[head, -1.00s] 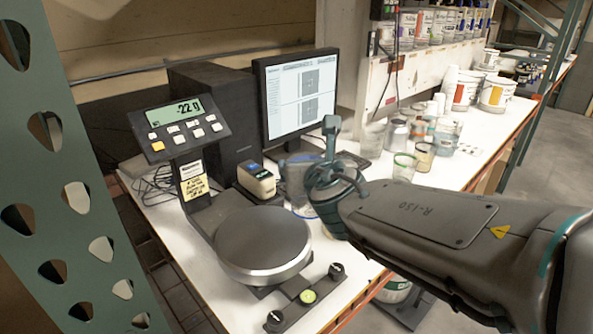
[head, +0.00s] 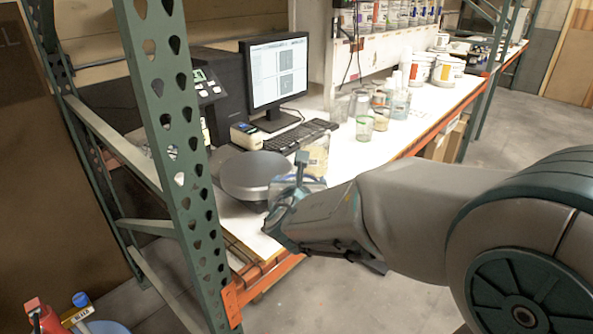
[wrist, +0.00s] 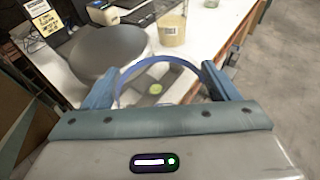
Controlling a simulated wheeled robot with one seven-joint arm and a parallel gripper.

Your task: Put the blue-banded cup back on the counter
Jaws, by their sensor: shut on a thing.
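The blue-banded cup (wrist: 158,82) is clear, with a blue band around its edge, and sits between the two fingers of my gripper (wrist: 160,95) in the wrist view. My gripper is shut on it. In the head view my gripper (head: 290,190) is at the counter's front edge, just right of and in front of the scale's round pan, and hides most of the cup. The white counter (head: 345,160) runs away to the right.
The scale pan (head: 252,175) is close left of my gripper. A tub with yellowish contents (wrist: 171,30) stands just behind the cup. Several clear cups (head: 364,128) stand farther along. A green rack upright (head: 180,150) rises at left. The counter's front strip right of the tub looks bare.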

